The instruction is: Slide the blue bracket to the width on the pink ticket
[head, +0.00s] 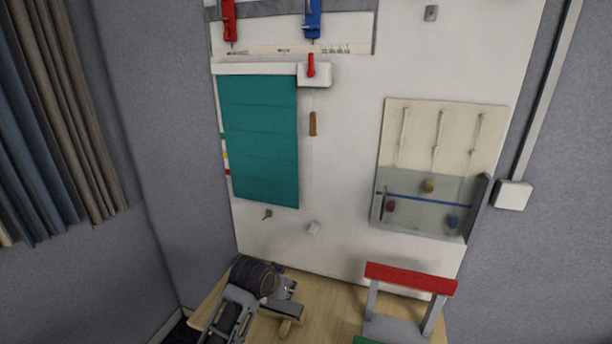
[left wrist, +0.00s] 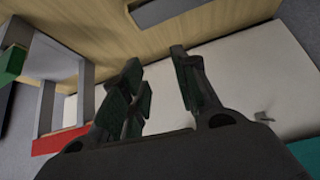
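The blue bracket (head: 313,20) hangs on the grey rail along the top of the white board. A red bracket (head: 229,20) hangs on the same rail to its left. A pale strip with small dark marks (head: 290,49) runs below them. I cannot make out a pink ticket in either view. My left gripper (head: 287,290) is low, over the wooden table, far below the blue bracket. In the left wrist view its two fingers (left wrist: 157,57) stand apart with nothing between them. My right gripper is in neither view.
A teal blind (head: 260,140) hangs at left, with a brown pull (head: 312,124) beside it. A box with a red lever (head: 311,68) is at its top right. A weighted-cord panel (head: 440,150) is at right. A red-topped stand (head: 410,279) stands on the table (head: 325,305).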

